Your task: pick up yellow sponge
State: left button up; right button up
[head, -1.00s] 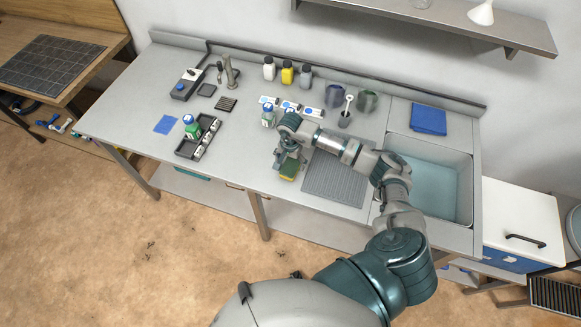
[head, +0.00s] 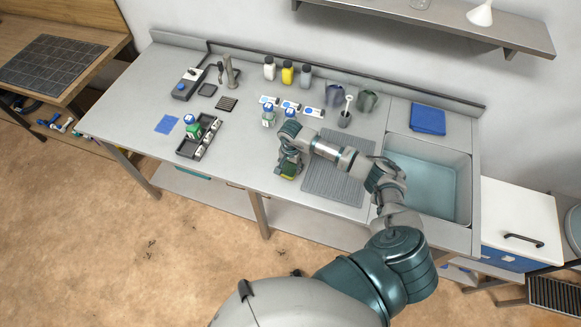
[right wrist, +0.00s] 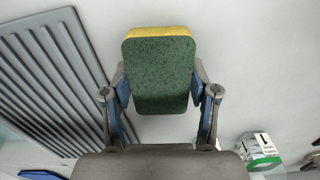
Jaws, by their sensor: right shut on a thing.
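The sponge (head: 288,171) has a dark green face and a yellow layer. It is near the front edge of the grey counter (head: 240,166), just left of the ribbed grey mat. My right gripper (head: 287,164) is shut on it. In the right wrist view the sponge (right wrist: 158,75) sits between the two fingers (right wrist: 160,88), green face toward the camera and yellow along the top edge. I cannot tell whether it touches the counter. My left gripper is not in view.
The ribbed mat (head: 335,187) lies right of the gripper, with the sink (head: 430,190) beyond it. A bottle (head: 268,117) stands behind the gripper. A black tray (head: 208,143) with a green-labelled bottle (head: 192,128) is to the left. Counter between tray and gripper is clear.

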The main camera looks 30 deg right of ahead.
aim_at(288, 166)
jog(key=shift+d+r, duration=0.1)
jog(key=shift+d, duration=0.05)
jog(key=shift+r+b, duration=0.3)
jog(key=shift+r, duration=0.4)
jog(key=shift+w+a+r+b, duration=0.1)
jog(key=shift+a+r+b, duration=0.3)
jog(key=shift+a+r, duration=0.4)
jog(key=a+b, duration=0.1)
jog(key=a, duration=0.4)
jog(key=w+a+r+b, duration=0.1)
jog(key=a, duration=0.3)
jog(key=w+a+b, duration=0.1)
jog(key=a, duration=0.4)
jog(key=shift+a+r+b, duration=0.3)
jog(key=shift+a+r, duration=0.05)
jog(key=shift+r, duration=0.05)
jog(key=shift+o, duration=0.4)
jog(key=shift+d, duration=0.1)
